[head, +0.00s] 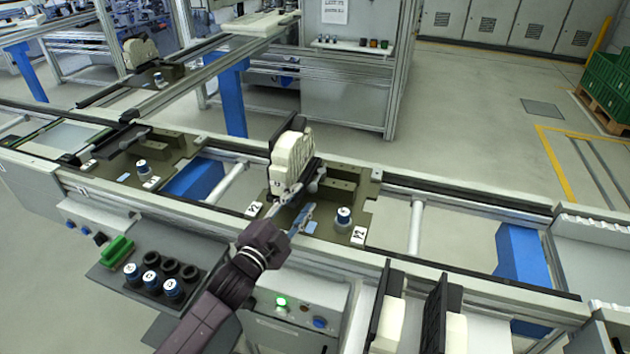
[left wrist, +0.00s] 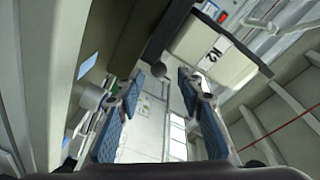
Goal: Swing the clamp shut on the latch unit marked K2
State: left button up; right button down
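The cream latch unit (head: 292,160) stands on the dark pallet (head: 335,205) at the middle of the line in the head view. In the left wrist view the unit (left wrist: 212,62) shows at upper right with a label reading K2. A grey clamp lever (head: 316,178) lies beside the unit, and a dark bar with a round end (left wrist: 158,68) shows just beyond my fingertips. My left gripper (head: 298,220) is just in front of the unit. Its two blue-padded fingers (left wrist: 160,95) are apart with nothing held between them. My right gripper is not in view.
Another pallet (head: 130,170) is to the left. A control box with a green light (head: 281,301) and a tray of several dark cylinders (head: 190,272) are in front. Cream and black parts (head: 390,315) stand at lower right.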

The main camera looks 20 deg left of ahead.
aim_at(315, 183)
pick_arm(q)
jog(key=w, duration=0.4)
jog(key=shift+d, duration=0.4)
jog(key=shift+w+d+f+p, duration=0.1)
jog(key=shift+w+d+p, duration=0.1)
jog(key=shift+w, duration=0.4)
jog(key=shift+w+d+p, duration=0.1)
jog(key=shift+w+p, duration=0.1)
jog(key=shift+w, duration=1.05)
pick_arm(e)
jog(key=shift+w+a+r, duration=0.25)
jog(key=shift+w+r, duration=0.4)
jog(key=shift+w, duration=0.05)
pick_arm(q)
jog(key=shift+c, duration=0.7)
grip_shut()
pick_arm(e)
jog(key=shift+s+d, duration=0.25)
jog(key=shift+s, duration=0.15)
